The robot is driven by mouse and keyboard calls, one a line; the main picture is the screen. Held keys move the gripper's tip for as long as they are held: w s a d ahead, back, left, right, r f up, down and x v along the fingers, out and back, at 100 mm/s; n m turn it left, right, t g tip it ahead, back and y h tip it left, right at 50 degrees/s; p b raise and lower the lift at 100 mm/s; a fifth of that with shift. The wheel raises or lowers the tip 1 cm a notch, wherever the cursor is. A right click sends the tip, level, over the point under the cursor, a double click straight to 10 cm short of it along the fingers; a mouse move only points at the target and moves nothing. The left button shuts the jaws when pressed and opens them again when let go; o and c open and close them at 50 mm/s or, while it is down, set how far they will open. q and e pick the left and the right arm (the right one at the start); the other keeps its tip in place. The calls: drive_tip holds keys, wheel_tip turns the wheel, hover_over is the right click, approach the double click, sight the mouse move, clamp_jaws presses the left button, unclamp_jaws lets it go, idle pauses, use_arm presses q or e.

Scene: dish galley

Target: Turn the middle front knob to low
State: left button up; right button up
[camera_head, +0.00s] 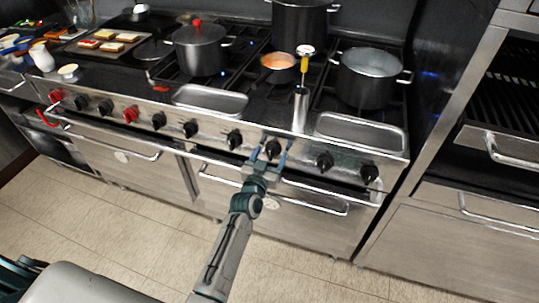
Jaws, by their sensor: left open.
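A steel range front carries a row of knobs, several black and a few red. My left gripper (268,150) is open in front of the row, one finger on each side of a black knob (272,149). I cannot tell whether the fingers touch it. Another black knob (234,139) is just left of the gripper, and one more (325,162) is to its right. The knobs' pointer settings are too small to read. My right gripper is not in view.
An oven door handle (320,207) runs below the knobs. A pan with orange food (278,68), a lidded pot (200,50) and a large pot (368,77) stand on the burners. A steel cylinder (300,110) stands near the front edge. Tiled floor is clear below.

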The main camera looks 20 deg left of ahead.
use_arm(q)
drive_tip(key=c, duration=1)
drive_tip(key=n, duration=0.3)
drive_tip(key=shift+n+p, duration=0.4)
drive_tip(key=shift+n, duration=1.4)
